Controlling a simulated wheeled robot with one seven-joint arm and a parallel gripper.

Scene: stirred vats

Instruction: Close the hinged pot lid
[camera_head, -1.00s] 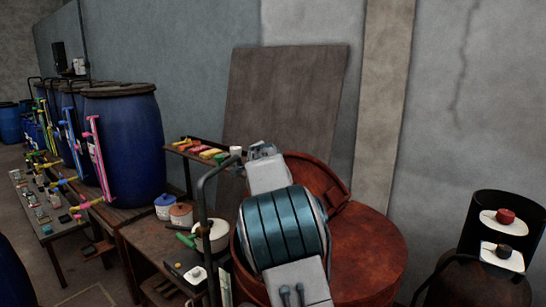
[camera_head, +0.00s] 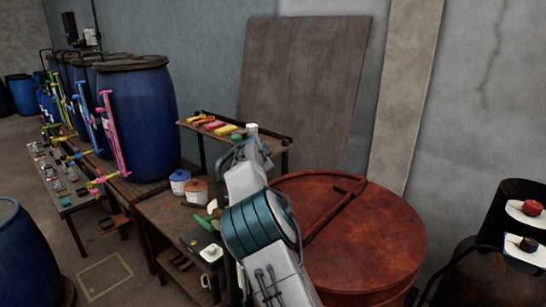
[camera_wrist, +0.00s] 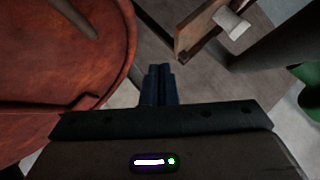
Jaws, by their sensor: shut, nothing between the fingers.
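The big rust-red round pot (camera_head: 345,286) stands right of centre in the head view. Its hinged lid (camera_head: 310,195) appears to lie flat on the top, level with the fixed right part, with a raised bar across it. My arm hides its front left edge. The rust-red top also fills the left of the wrist view (camera_wrist: 60,75). My gripper (camera_wrist: 158,72) is shut and empty in the wrist view, with its fingers over the floor just right of the pot's rim, apart from it. In the head view the gripper's fingertips cannot be made out clearly.
A wooden bench (camera_head: 160,215) with small jars stands left of my arm, and a small shelf (camera_head: 275,147) behind it. Blue barrels (camera_head: 140,120) line the left. The floor at lower left is partly clear.

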